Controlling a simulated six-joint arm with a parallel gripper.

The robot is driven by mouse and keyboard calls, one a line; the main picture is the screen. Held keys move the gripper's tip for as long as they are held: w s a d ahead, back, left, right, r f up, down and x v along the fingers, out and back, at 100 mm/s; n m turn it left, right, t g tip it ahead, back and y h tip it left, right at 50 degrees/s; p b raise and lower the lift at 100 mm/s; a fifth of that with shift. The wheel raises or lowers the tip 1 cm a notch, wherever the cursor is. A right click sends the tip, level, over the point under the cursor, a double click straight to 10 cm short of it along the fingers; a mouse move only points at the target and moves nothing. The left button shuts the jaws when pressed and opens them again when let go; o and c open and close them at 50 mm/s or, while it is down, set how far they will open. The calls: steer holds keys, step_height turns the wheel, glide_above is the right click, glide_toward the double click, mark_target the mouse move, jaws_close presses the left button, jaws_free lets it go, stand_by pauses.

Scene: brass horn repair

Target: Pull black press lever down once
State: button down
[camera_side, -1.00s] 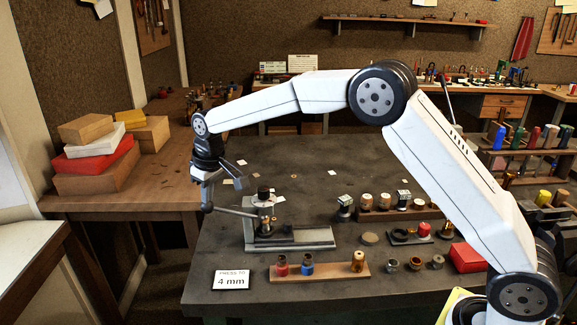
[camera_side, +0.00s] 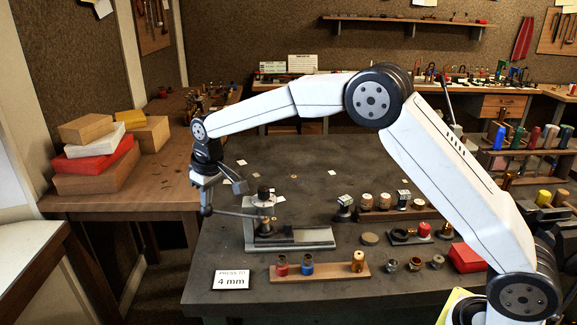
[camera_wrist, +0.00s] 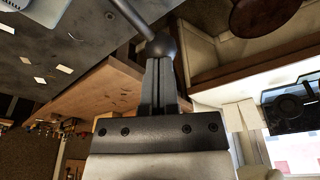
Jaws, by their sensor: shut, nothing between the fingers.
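The press (camera_side: 264,222) stands on the left part of the grey bench, with a dark cap on its column. Its lever (camera_side: 236,212) reaches out left past the bench edge, nearly level, and ends in a dark ball knob (camera_side: 207,210). My gripper (camera_side: 206,197) is directly above the knob, pointing down, with its fingers shut and empty. In the wrist view, the lever (camera_wrist: 132,15) and ball knob (camera_wrist: 160,45) show at the tips of my shut fingers (camera_wrist: 159,65). The tips appear to meet the knob, but exact contact is hard to tell.
A wooden rack (camera_side: 330,272) with red, blue and brass parts lies before the press. More parts and a red box (camera_side: 467,257) are to the right. Boxes (camera_side: 100,165) stack on the left table.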

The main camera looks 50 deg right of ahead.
mark_target(207, 209)
steer(key=shift+w+a+f, duration=0.15)
steer(key=shift+f, duration=0.5)
stand_by(0.6)
steer(key=shift+f, duration=1.1)
stand_by(1.7)
steer(key=shift+r, duration=0.15)
steer(key=shift+r, duration=4.25)
steer(key=shift+s+d+f, duration=0.2)
steer(key=shift+s+d, duration=0.2)
steer(key=shift+s, duration=0.15)
steer(key=s+d+f+m, duration=0.1)
steer(key=s+d+f, duration=0.2)
steer(key=s, duration=0.7)
steer(key=s+d+f+m, duration=0.1)
steer(key=s+d+f, duration=0.2)
steer(key=s, duration=0.7)
steer(key=s+d+f+m, duration=0.1)
steer(key=s+d+f, duration=0.3)
steer(key=s, duration=0.6)
steer(key=shift+h, duration=0.3)
